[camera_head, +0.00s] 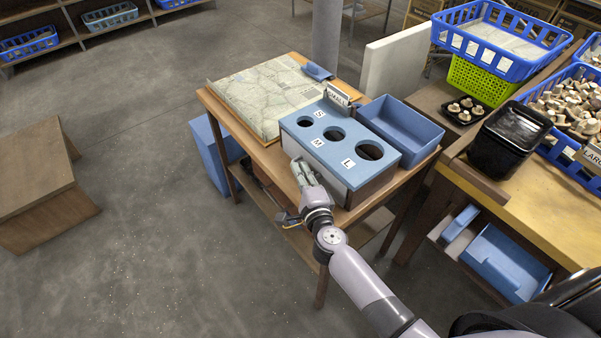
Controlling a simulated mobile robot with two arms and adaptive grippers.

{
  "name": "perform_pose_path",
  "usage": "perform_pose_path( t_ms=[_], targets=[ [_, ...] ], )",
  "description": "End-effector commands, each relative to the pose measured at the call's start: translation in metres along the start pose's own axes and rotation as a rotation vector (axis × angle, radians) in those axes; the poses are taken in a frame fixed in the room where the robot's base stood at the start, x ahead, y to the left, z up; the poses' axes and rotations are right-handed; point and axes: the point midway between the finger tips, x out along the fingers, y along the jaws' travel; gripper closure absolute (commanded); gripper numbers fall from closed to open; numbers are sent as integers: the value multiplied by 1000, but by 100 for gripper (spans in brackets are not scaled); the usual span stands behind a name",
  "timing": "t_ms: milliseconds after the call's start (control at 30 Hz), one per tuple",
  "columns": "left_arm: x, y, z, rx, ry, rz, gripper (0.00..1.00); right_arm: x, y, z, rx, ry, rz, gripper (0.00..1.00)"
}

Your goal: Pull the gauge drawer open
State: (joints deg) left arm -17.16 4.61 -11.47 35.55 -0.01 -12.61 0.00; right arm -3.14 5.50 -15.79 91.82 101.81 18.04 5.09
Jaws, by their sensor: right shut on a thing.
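The gauge box stands on the small wooden table, with a blue top (318,122) that has three round holes marked S, M and L. The pale front of the gauge drawer (325,177) shows below the top, on the side facing my arm. My right gripper (299,168) is at this front, shut on the drawer's handle. The handle is hidden by the fingers. I cannot tell whether there is a gap between the drawer and the box. My left gripper is out of view.
A blue bin (404,123) sits right behind the gauge box, and a patterned board (262,88) lies to its left.

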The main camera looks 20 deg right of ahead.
Motion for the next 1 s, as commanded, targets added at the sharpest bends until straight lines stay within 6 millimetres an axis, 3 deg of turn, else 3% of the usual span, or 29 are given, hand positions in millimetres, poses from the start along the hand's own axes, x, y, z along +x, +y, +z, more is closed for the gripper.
perform_pose_path(
  t_ms=[367,467,800,1000],
  targets=[
    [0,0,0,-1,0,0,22,-1,2,3,1,0,2,100],
    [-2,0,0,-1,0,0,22,-7,5,16,4,1,5,100],
    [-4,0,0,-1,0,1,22,-39,25,93,3,1,6,100],
    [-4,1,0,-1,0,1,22,-45,27,107,-1,2,4,100]
  ],
)
